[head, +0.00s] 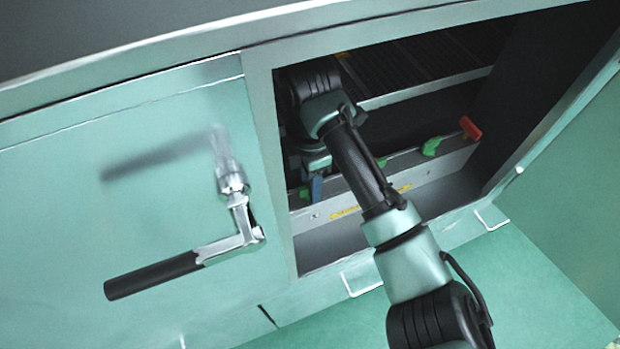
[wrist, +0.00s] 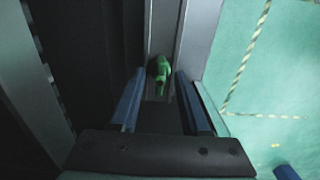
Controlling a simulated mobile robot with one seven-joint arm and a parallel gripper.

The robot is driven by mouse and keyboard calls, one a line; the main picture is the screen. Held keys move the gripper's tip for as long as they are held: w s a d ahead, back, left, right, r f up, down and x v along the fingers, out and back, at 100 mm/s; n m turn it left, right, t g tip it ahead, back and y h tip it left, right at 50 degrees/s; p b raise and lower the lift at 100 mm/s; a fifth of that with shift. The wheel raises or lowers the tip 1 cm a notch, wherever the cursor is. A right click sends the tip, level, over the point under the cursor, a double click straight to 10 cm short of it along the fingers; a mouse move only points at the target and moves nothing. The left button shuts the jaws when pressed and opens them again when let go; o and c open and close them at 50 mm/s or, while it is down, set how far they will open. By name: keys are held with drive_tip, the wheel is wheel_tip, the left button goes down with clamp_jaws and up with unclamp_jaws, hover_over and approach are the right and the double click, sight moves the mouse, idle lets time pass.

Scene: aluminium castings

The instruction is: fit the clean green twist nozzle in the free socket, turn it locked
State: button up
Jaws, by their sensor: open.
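A green nozzle (wrist: 162,76) shows in the wrist view, between and just beyond the fingertips of my gripper (wrist: 160,90). The blue fingers stand apart on either side of it, and I see no grip on it. In the head view, a blue finger of my gripper (head: 317,187) shows at the metal rail (head: 375,196) inside the cabinet. Green pieces sit along this rail: one at the right (head: 432,146), one in the middle (head: 382,162) and one at the left (head: 304,192). I cannot tell which nozzle is clean, or make out a free socket.
My arm passes through the cabinet opening, close to its frame (head: 270,150). A red piece (head: 470,128) stands at the rail's right end. A dark slatted rack (head: 420,62) lies behind and above. A crank handle with a black grip (head: 155,275) sticks out from the left panel.

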wheel_tip(320, 180, up, 8)
drive_tip(key=shift+f, duration=0.2)
idle(0.3)
